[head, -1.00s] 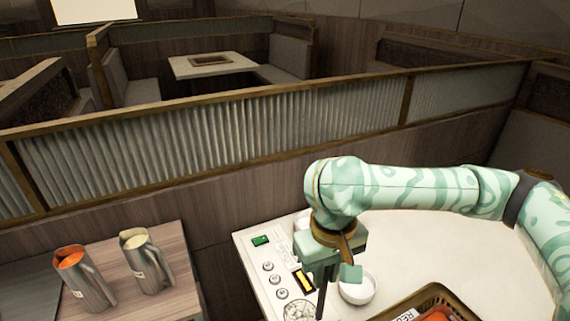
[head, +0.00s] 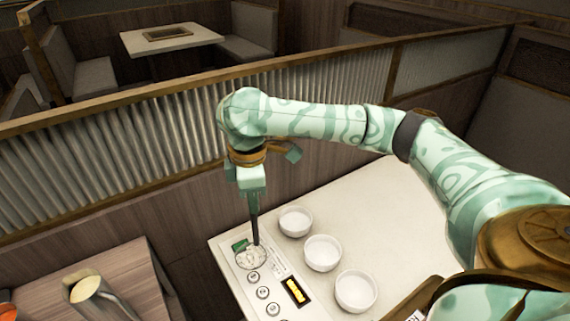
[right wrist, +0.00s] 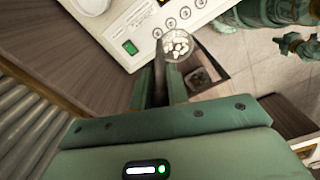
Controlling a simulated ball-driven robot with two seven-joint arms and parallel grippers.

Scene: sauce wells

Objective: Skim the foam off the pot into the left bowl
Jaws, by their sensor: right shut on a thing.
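My right gripper (head: 254,203) is shut on the dark handle of a skimmer (head: 251,258), which hangs down below it. The skimmer's round head is over the back left corner of the panelled counter, beside the left bowl. In the right wrist view the skimmer head (right wrist: 178,46) holds several whitish lumps. Three white bowls stand in a row: the left bowl (head: 295,222), the middle bowl (head: 322,253) and the right bowl (head: 355,291). Their insides look white and empty.
The counter (head: 375,215) has a control panel with knobs, a green switch (head: 240,245) and a yellow display (head: 297,291). A side table (head: 125,270) at left holds a metal pitcher (head: 90,293). A corrugated partition (head: 110,160) runs behind. The counter right of the bowls is clear.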

